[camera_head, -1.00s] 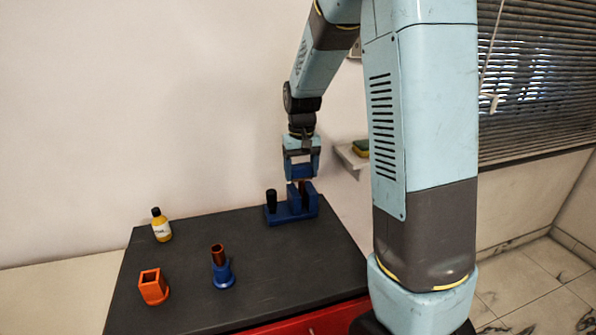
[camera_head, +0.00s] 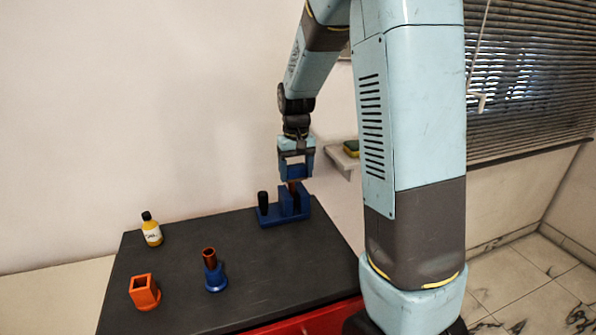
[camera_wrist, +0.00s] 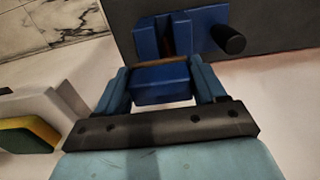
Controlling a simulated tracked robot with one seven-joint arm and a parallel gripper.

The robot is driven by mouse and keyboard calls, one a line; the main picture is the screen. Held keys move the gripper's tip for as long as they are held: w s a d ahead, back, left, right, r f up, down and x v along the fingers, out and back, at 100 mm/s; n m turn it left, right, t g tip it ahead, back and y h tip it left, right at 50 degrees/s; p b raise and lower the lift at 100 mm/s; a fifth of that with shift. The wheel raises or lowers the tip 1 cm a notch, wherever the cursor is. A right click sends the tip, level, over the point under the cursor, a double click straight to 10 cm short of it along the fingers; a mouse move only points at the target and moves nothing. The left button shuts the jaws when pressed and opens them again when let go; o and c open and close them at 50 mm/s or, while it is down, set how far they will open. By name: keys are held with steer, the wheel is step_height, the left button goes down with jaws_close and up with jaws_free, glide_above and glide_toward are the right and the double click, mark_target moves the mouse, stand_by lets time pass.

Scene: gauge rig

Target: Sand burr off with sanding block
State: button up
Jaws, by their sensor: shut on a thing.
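My gripper (camera_head: 295,171) is shut on a blue sanding block (camera_wrist: 162,88), held between its two fingers in the wrist view. The block has a thin brown layer along its far edge. In the head view the block is just above a blue vise (camera_head: 270,216) with a black handle (camera_head: 263,203), at the back right of the table. A brown workpiece (camera_head: 292,187) stands between the vise jaws, right under the block. I cannot tell whether the block touches it. The burr is too small to make out. The vise also shows in the wrist view (camera_wrist: 208,22).
On the dark table (camera_head: 190,264) stand a yellow bottle (camera_head: 151,232), an orange square holder (camera_head: 144,292) and a blue stand (camera_head: 215,279) with a brown tube (camera_head: 209,256). A wall shelf (camera_head: 341,160) with a green and yellow sponge (camera_head: 351,147) is right of my gripper.

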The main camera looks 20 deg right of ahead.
mark_target(303, 166)
steer(key=shift+a+f, duration=0.1)
steer(key=shift+a, duration=1.25)
steer(key=shift+d, duration=0.15)
steer(key=shift+d, duration=0.75)
steer(key=shift+d+r, duration=0.5)
steer(key=shift+r, duration=0.35)
steer(key=shift+d+r, duration=0.45)
steer(key=shift+r, duration=0.4)
steer(key=shift+d+r, duration=0.5)
steer(key=shift+r, duration=0.35)
